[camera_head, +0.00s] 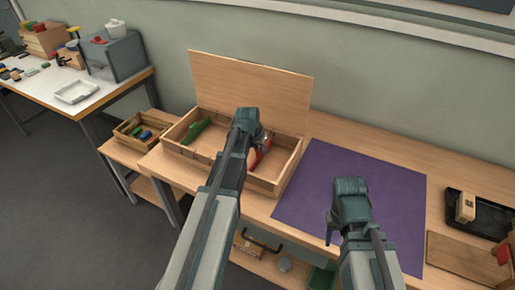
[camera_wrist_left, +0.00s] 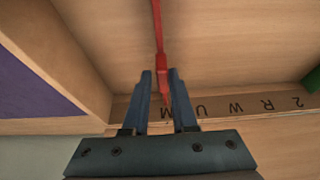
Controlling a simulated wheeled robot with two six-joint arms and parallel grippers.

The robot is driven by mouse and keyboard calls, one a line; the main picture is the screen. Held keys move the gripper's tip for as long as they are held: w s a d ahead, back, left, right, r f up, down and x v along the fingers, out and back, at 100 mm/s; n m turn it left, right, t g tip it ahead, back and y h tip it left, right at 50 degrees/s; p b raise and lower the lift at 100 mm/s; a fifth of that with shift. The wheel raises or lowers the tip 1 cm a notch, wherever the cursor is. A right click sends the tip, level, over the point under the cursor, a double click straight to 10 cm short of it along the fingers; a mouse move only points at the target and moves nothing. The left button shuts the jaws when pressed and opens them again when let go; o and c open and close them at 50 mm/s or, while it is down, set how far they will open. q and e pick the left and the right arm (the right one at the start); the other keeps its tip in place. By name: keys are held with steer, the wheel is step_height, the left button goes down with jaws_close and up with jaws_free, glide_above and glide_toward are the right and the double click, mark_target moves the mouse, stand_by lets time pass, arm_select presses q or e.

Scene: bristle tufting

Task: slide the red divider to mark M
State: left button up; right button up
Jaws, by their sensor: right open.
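The red divider (camera_head: 262,153) stands inside the right part of the open wooden box (camera_head: 276,183). In the left wrist view the divider (camera_wrist_left: 158,38) runs down from the top edge, its wider red end between my fingers. My left gripper (camera_wrist_left: 160,73) is open around that end, with a thin gap visible on its left side. A strip of dark letters (camera_wrist_left: 233,107) runs along the box wall. The letter nearest the divider looks like M, but the letters are turned, so M and W are hard to separate. My right gripper (camera_head: 331,234) is open and empty over the purple mat.
A green piece (camera_head: 196,131) lies in the box's left part. The raised lid (camera_head: 250,88) stands behind. The purple mat (camera_head: 390,180) lies right of the box, with a black tray (camera_head: 485,218) beyond. A small crate (camera_head: 143,131) stands left of the box.

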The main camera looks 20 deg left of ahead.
arm_select(q)
steer(key=o, duration=0.3)
steer(key=shift+d, duration=0.15)
arm_select(e)
steer(key=shift+d, duration=0.1)
arm_select(q)
steer(key=shift+o, duration=0.2)
steer(key=shift+r, duration=0.1)
arm_select(e)
steer(key=shift+r, duration=0.1)
arm_select(q)
steer(key=shift+s+r+p, duration=0.15)
steer(key=shift+r+p, duration=0.3)
steer(key=shift+p, duration=0.05)
arm_select(e)
steer(key=shift+r, duration=0.4)
arm_select(q)
steer(key=p+v, duration=1.1)
steer(key=v, duration=0.1)
steer(key=shift+s+r+p, duration=0.25)
steer(key=shift+r+p, duration=0.05)
steer(key=shift+p, duration=0.1)
arm_select(e)
step_height(320, 180, up, 12)
steer(key=shift+f, duration=0.15)
